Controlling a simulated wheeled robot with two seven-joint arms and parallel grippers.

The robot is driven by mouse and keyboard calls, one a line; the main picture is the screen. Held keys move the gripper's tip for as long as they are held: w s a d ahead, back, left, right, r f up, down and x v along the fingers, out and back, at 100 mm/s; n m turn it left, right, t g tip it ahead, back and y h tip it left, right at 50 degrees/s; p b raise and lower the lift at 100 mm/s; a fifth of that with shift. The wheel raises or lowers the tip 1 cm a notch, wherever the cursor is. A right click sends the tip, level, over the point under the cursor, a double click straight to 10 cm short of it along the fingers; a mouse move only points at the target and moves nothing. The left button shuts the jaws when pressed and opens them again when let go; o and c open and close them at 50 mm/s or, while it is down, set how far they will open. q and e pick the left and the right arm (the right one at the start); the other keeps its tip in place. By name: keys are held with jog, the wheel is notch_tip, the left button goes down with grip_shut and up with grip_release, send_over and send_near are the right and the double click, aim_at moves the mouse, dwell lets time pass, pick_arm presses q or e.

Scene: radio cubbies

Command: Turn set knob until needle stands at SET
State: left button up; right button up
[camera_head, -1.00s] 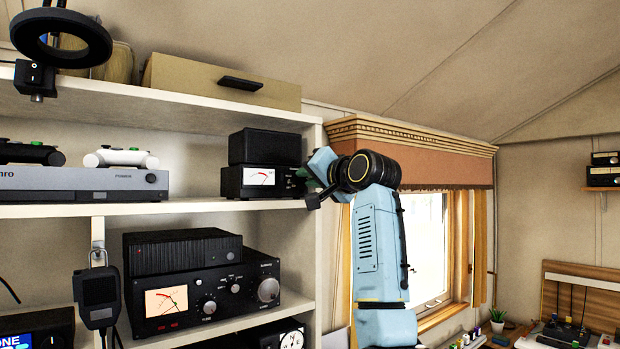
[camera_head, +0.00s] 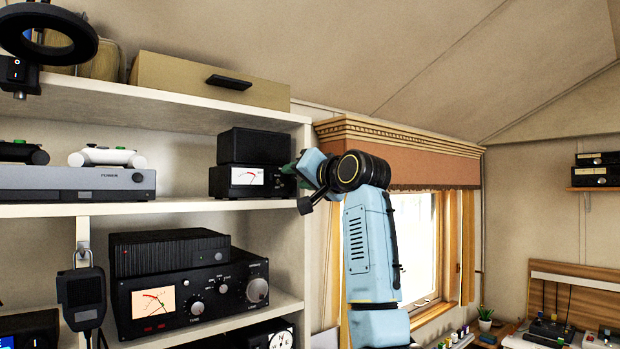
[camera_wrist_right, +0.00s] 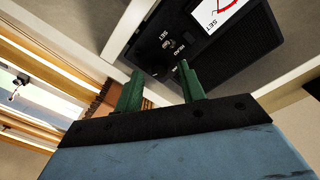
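A small black meter box (camera_head: 242,191) with a white dial (camera_head: 247,176) stands on the upper shelf, under another black box. In the right wrist view, the box (camera_wrist_right: 240,45) shows tilted, with a red mark on its dial (camera_wrist_right: 222,10) and SET lettering there; the needle's exact position cannot be read. My right gripper (camera_head: 296,170) is at the box's right end. Its green fingers (camera_wrist_right: 160,78) are apart and empty, short of the control. My left gripper is out of view.
A larger black radio (camera_head: 240,288) with its own dial and knobs stands on the shelf below. A black ring lamp (camera_head: 88,48) hangs at upper left. The shelf's white side edge (camera_head: 304,240) stands close beside my right arm. A window (camera_head: 420,245) lies behind the arm.

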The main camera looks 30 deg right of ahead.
jog(key=s+b, duration=0.5)
jog(key=s, duration=0.8)
jog(key=shift+d, duration=0.15)
